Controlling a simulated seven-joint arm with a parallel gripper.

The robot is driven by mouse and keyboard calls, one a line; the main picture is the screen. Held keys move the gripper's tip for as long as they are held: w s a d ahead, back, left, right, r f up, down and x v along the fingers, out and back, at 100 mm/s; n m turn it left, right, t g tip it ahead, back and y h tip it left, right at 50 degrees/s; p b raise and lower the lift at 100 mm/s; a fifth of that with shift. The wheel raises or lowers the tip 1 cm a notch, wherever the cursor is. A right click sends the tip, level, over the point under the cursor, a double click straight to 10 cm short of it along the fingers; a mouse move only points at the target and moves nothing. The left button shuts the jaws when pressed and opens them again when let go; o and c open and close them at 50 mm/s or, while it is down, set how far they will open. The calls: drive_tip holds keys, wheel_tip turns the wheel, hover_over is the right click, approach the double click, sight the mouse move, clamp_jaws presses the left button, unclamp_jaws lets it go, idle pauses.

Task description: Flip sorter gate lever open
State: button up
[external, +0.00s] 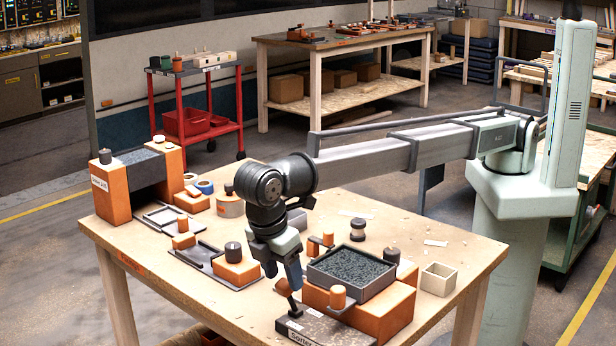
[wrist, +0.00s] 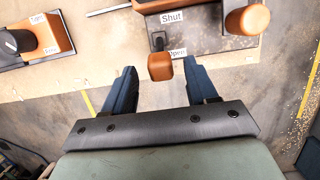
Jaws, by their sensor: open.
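The sorter gate lever is a short dark stem with an orange knob (external: 283,287), on a dark base plate (external: 318,330) labelled "Sorter" at the table's front edge. In the external view it stands up, leaning a little left. In the wrist view the orange knob (wrist: 160,67) lies between the fingertips, beside a partly covered "Open" label (wrist: 178,52); a "Shut" label (wrist: 172,16) is farther up. I cannot tell the lever's exact setting. My gripper (external: 283,273) points down just above the knob. Its blue fingers (wrist: 160,77) are open, with a gap on both sides of the knob.
An orange block with a gravel-filled tray (external: 352,268) stands right behind the lever. An orange post (external: 338,296) stands close on its right. An orange block with a black knob (external: 235,265) is to the left. A small open box (external: 438,279) is at the right.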

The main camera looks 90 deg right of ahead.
drive_tip(key=shift+v, duration=1.55)
